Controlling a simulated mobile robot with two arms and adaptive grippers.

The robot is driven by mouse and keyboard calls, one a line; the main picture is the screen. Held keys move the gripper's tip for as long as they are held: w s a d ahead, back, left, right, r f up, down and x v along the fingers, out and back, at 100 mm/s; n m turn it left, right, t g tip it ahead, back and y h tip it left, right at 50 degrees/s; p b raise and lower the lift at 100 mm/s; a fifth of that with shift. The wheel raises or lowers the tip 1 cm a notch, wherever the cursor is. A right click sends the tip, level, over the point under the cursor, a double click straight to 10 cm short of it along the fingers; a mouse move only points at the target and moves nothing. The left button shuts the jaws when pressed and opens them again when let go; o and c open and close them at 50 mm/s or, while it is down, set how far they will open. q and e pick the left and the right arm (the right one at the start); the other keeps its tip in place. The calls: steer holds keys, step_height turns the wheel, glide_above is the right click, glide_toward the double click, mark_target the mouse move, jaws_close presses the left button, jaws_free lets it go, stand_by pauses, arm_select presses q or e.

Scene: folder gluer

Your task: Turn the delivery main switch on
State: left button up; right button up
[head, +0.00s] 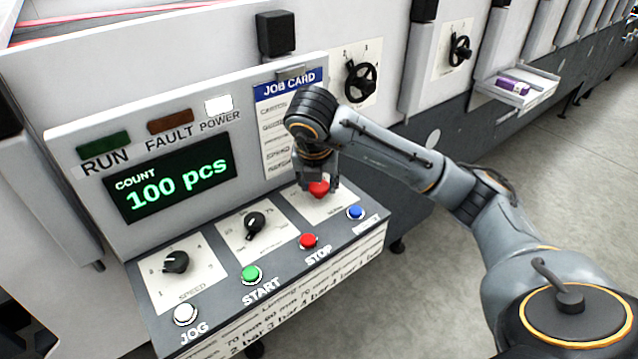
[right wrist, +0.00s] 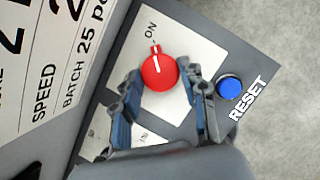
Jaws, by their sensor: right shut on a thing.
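The delivery main switch is a red rotary knob (head: 319,189) on a pale plate at the right end of the sloping control panel (head: 286,262). In the right wrist view the red knob (right wrist: 160,73) shows a white line and a small red tab that point at the word ON. My right gripper (head: 317,184) reaches down over the knob. Its fingers (right wrist: 164,78) stand on both sides of the knob and are shut on it. Any OFF label is hidden or unreadable. My left gripper is not in view.
A blue RESET button (head: 355,212) sits close to the right finger. A red STOP button (head: 308,241), green START button (head: 251,274) and white JOG button (head: 186,314) line the front edge. The white POWER lamp (head: 218,104) is bright; the display (head: 172,178) reads 100 pcs.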

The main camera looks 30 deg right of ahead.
stand_by(0.4)
steer(key=o, duration=1.1)
steer(key=shift+v, duration=6)
